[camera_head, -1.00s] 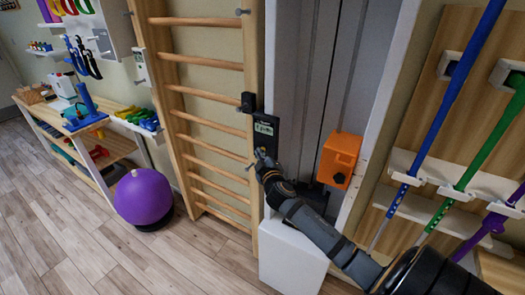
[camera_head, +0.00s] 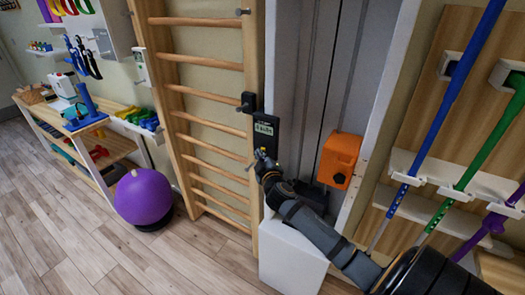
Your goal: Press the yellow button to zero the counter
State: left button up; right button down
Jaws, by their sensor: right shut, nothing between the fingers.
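The counter (camera_head: 265,127) is a dark upright panel with a small pale greenish display near its top. It is mounted on the white frame between the wooden wall bars and the grey column. My right gripper (camera_head: 259,156) is shut and empty at the counter's lower part, its tip at or very near the panel's face. The yellow button cannot be made out; the gripper covers the lower part of the panel. I cannot tell whether the fingertips touch. My left gripper is not in view.
Wooden wall bars (camera_head: 212,128) stand just left of the counter. An orange block (camera_head: 340,156) is on the column to the right, above my right arm. A white box (camera_head: 291,255) stands below. A purple ball (camera_head: 143,198) lies on the floor at left, by a shelf.

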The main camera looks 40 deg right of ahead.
jog(key=shift+s+a, duration=0.25)
jog(key=shift+a, duration=0.25)
jog(key=shift+s+a, duration=0.3)
jog(key=shift+a, duration=0.45)
jog(key=shift+s+a, duration=0.35)
jog(key=shift+a, duration=0.45)
jog(key=shift+s+a, duration=0.3)
jog(key=shift+a, duration=0.45)
